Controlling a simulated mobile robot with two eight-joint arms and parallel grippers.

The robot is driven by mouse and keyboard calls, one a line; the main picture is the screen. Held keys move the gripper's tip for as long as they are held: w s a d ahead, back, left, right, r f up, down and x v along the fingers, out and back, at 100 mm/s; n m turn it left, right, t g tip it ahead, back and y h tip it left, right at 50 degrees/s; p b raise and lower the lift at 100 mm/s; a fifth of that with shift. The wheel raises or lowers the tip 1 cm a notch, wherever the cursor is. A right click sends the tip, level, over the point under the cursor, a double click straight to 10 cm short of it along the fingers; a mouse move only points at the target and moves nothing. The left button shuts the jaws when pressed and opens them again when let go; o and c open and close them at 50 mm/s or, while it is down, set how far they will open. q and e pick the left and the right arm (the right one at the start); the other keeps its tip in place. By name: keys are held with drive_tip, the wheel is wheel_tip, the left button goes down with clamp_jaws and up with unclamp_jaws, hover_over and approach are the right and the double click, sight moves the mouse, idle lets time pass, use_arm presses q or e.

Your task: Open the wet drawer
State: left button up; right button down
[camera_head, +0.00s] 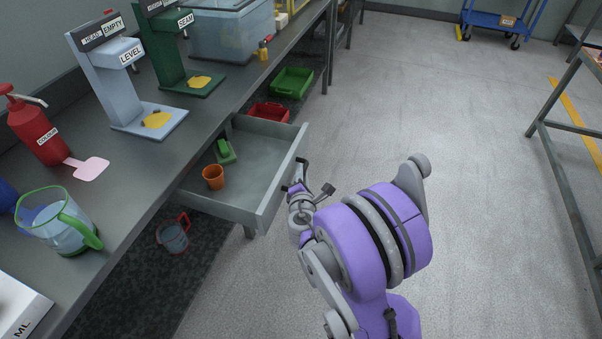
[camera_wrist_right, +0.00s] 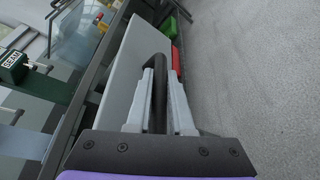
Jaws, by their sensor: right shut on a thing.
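The wet drawer (camera_head: 262,150) is a grey drawer pulled out from under the bench in the head view. An orange cup (camera_head: 213,177) and a green object (camera_head: 225,152) are inside it. My right gripper (camera_head: 297,186) is at the drawer's front. In the right wrist view, my right gripper (camera_wrist_right: 160,95) is shut on the dark drawer handle (camera_wrist_right: 158,75), with a finger on each side of the bar. The pale drawer front (camera_wrist_right: 125,70) is beside the fingers. My left gripper is not in view.
The bench (camera_head: 150,170) carries a red bottle (camera_head: 38,135), a jug (camera_head: 62,225) and two stands labelled LEVEL (camera_head: 125,85) and SEAM (camera_head: 180,60). Red (camera_head: 268,112) and green (camera_head: 291,82) bins and a small pail (camera_head: 173,236) are below.

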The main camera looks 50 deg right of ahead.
drive_tip(key=c, duration=0.8)
unclamp_jaws()
drive_tip(key=shift+a, duration=0.1)
drive_tip(key=p+v, duration=0.1)
drive_tip(key=v, duration=0.9)
drive_tip(key=shift+s+a, duration=0.2)
drive_tip(key=shift+s, duration=0.1)
drive_tip(key=shift+r, duration=0.1)
